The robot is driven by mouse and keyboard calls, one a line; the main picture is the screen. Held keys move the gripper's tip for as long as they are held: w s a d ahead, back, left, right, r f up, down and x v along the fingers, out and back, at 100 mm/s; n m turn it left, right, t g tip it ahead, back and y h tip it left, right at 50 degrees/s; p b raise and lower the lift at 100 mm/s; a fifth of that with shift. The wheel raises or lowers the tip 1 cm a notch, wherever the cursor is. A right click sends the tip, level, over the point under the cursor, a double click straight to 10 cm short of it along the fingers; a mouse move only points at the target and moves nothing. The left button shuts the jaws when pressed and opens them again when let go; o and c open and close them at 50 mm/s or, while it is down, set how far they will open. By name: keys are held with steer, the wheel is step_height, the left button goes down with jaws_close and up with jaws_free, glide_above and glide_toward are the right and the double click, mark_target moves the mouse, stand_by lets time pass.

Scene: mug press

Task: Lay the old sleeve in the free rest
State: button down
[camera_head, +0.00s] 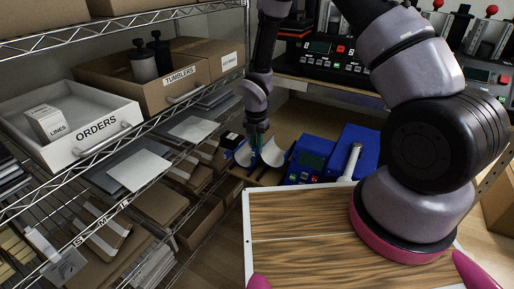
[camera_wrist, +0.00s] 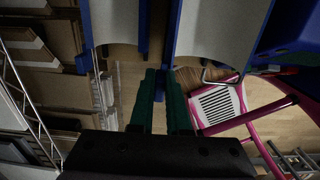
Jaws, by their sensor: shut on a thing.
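My gripper (camera_head: 258,142) points down at the back of the scene, its green fingers shut on a narrow blue part of a sleeve. In the wrist view the fingers (camera_wrist: 164,92) close around that part. Two pale, curved shells with blue edges show there, one at the upper left (camera_wrist: 115,22) and one at the upper right (camera_wrist: 213,28). In the head view a pale curved piece lies left of the fingers (camera_head: 243,154) and another to the right (camera_head: 273,152). I cannot tell which shell belongs to the held sleeve. The rest under it is not clearly seen.
A blue press (camera_head: 355,150) with a pale handle and a blue control box (camera_head: 310,160) stand close right of the gripper. A wire shelf with an ORDERS drawer (camera_head: 75,122) and a TUMBLERS box (camera_head: 175,85) is on the left. A wood-grain top (camera_head: 300,225) is in front.

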steer(key=shift+f, duration=2.95)
jaws_free()
steer(key=shift+r, duration=4)
